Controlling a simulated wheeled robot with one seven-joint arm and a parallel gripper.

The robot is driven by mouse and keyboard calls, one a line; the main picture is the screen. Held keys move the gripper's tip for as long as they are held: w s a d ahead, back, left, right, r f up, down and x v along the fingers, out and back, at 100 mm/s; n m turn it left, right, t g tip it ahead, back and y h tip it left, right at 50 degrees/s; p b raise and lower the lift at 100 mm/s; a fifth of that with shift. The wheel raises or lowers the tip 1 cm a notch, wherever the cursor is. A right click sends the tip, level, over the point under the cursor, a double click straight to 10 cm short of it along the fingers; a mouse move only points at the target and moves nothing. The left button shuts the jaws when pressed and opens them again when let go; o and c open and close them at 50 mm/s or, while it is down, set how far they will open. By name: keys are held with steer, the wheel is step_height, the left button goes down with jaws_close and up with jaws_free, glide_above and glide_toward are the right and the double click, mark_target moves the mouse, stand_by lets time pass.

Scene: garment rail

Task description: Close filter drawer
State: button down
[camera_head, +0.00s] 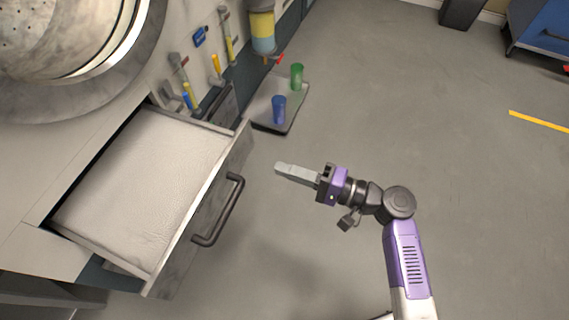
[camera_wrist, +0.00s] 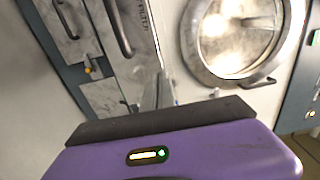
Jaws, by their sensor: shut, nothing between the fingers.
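The filter drawer (camera_head: 140,185) stands pulled out of the machine's front at the left of the head view. A pale, textured sheet or filter fills its inside. Its dark bar handle (camera_head: 222,210) is on the front panel. My gripper (camera_head: 279,167) is shut and empty, to the right of the drawer front and apart from it, with its fingers pointing left. In the wrist view the drawer front with its handle (camera_wrist: 119,27) shows at the top, left of the round door. My gripper's purple housing covers the lower part of that view, and the fingertips are not clear there.
A round door (camera_head: 62,35) is above the drawer. A tray (camera_head: 291,118) at the back holds a blue cup (camera_head: 279,108) and a green cup (camera_head: 297,75) below a yellow dispenser (camera_head: 262,30). Tools hang on the wall beside it. Open floor lies around my arm.

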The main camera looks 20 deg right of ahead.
mark_target(230, 152)
steer(key=b+x, duration=0.1)
steer(key=x, duration=1)
steer(key=shift+w+a+b, duration=0.1)
steer(key=shift+a+b, duration=0.1)
steer(key=shift+b, duration=0.1)
